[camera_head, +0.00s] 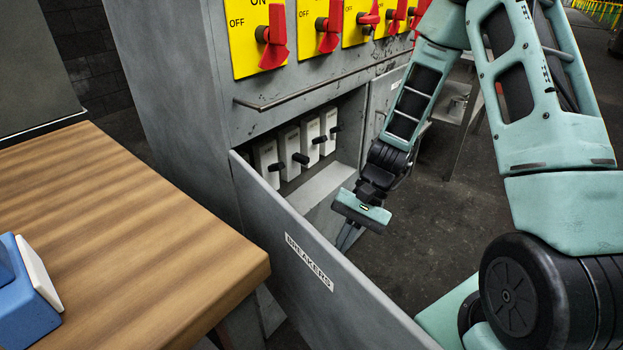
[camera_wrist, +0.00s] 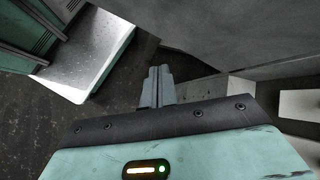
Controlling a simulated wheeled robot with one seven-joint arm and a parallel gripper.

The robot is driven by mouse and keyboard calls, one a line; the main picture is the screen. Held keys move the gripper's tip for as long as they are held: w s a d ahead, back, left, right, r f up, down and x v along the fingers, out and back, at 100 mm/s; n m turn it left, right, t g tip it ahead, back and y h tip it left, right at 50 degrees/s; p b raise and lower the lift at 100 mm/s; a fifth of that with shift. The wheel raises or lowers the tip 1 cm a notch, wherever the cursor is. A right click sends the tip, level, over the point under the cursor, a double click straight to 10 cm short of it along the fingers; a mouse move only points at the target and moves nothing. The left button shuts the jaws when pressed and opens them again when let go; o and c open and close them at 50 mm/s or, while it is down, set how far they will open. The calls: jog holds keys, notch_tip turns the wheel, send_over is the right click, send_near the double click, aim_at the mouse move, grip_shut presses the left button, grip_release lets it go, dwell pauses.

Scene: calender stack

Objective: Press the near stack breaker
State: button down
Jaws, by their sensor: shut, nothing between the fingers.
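Several white breakers with black levers stand in a row inside the open grey cabinet in the head view. The nearest breaker (camera_head: 266,158) is at the left end, just behind the hinged edge of the door. No label on it is readable. My gripper (camera_head: 346,238) is shut and empty, pointing down on the inner side of the open door, to the right of the breakers and apart from them. Its fingertips are partly hidden by the door. In the wrist view the closed fingers (camera_wrist: 157,78) show over the dark floor, and pale blocks, perhaps breakers, are at the right edge.
The open door (camera_head: 285,222), labelled BREAKERS, stands out from the cabinet (camera_head: 180,90). Red switches (camera_head: 274,38) on yellow plates and a horizontal bar are above the opening. A wooden table (camera_head: 130,220) with a blue and white object (camera_head: 25,290) is left.

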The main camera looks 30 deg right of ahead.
aim_at(301, 159)
jog(key=w+f+m+t+y, duration=0.4)
jog(key=w+m+t+y, duration=0.35)
jog(key=w+m, duration=0.2)
jog(key=w+d+f+m+t+h, duration=0.3)
jog(key=w+d+m+t+h, duration=0.4)
jog(key=d+m+t, duration=0.4)
jog(key=m+t+h, duration=0.1)
jog(key=m+t, duration=0.2)
jog(key=shift+w+d+f, duration=0.15)
jog(key=shift+w+d, duration=0.15)
jog(key=shift+w, duration=0.1)
jog(key=b+x, duration=0.1)
jog(key=x, duration=0.9)
jog(key=shift+a+r+b, duration=0.1)
jog(key=shift+r+b, duration=0.1)
jog(key=shift+b, duration=0.15)
jog(key=shift+s+r, duration=0.1)
jog(key=shift+r, duration=1.85)
